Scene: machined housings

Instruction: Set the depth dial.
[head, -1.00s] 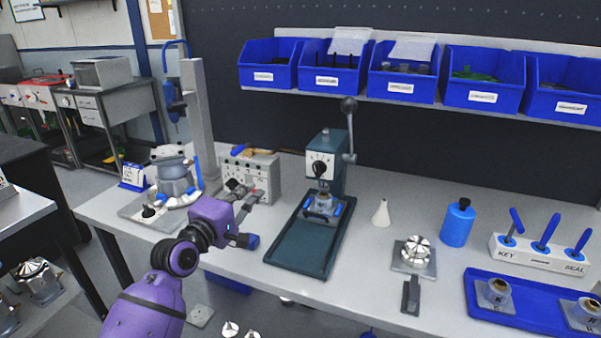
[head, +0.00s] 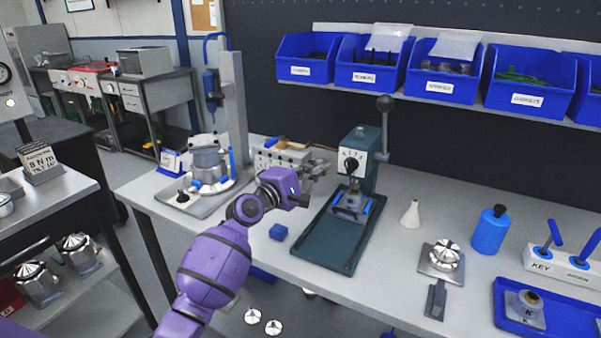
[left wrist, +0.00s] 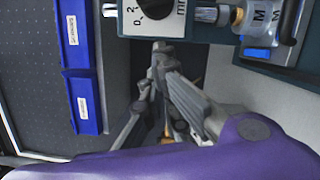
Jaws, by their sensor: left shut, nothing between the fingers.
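The depth dial (head: 352,165) is a black knob on the white numbered face of a dark teal bench press (head: 366,148). In the left wrist view the black dial (left wrist: 157,9) is at the top, beside the numbers 0 and 2 and an "mm" mark. My left gripper (head: 322,168) is shut and empty, just left of the press face in the head view. In the left wrist view its grey fingers (left wrist: 162,50) point up toward the dial; I cannot tell if they touch it. A grey part with blue pads (head: 352,205) sits under the press. My right gripper is not in view.
The press has a lever with a ball knob (head: 385,103) on its right. A grey box with knobs (head: 275,153) stands behind my left gripper. A small blue block (head: 278,231) lies left of the press tray. A white cone bottle (head: 411,214) stands to the right.

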